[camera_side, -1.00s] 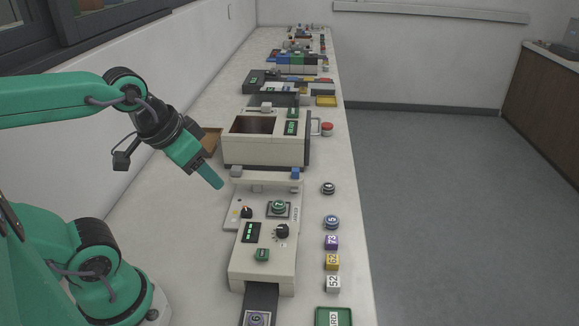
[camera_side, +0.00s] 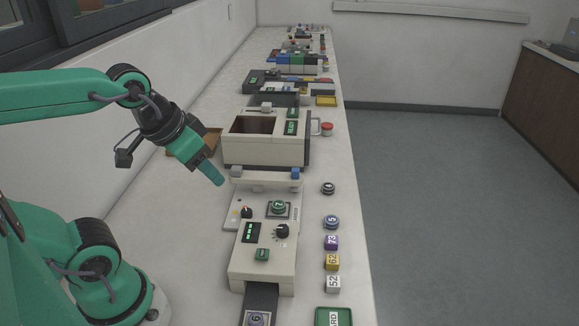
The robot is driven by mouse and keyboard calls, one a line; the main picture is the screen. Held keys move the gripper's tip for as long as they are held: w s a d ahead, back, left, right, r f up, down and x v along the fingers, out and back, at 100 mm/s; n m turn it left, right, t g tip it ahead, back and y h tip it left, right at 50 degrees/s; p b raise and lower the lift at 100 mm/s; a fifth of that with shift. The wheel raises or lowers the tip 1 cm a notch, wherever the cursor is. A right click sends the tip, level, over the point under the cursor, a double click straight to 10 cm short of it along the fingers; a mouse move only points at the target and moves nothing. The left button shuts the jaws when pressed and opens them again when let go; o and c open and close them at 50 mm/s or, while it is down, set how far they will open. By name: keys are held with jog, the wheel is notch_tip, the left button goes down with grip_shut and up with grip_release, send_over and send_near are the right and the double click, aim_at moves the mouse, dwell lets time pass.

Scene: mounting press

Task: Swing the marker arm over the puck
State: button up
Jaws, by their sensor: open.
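A green puck (camera_side: 278,207) with a white mark sits on a dark square seat on the deck of the cream press (camera_side: 264,256). Behind it a pale crossbar (camera_side: 265,185) spans the deck, with a grey block (camera_side: 236,171) at its left end and a blue block (camera_side: 295,173) at its right end. I cannot tell for sure which part is the marker arm. My gripper (camera_side: 219,181) is in the air to the left of the crossbar, pointing down and right. It is open, apart from the press, with nothing seen in it.
A cream machine with an open bin (camera_side: 252,125) stands behind the press. Loose pucks and blocks line the right side, including a blue puck (camera_side: 331,222) and a purple block (camera_side: 331,242). A green-framed tray (camera_side: 333,317) lies at the front. The counter left of the press is clear.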

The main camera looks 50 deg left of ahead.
jog(key=w+a+r+n+g, duration=0.1)
jog(key=w+r+n, duration=0.1)
jog(key=w, duration=0.5)
jog(key=n+g, duration=0.4)
jog(key=n, duration=0.3)
send_over(296, 169)
jog(key=f, duration=1.1)
jog(key=shift+s+d+f, duration=0.1)
jog(key=shift+s+f, duration=0.15)
jog(key=shift+w+f+g, duration=0.2)
jog(key=shift+f+g, duration=0.1)
jog(key=shift+f, duration=0.05)
jog(key=shift+f, duration=0.1)
jog(key=shift+f, duration=3.8)
grip_shut()
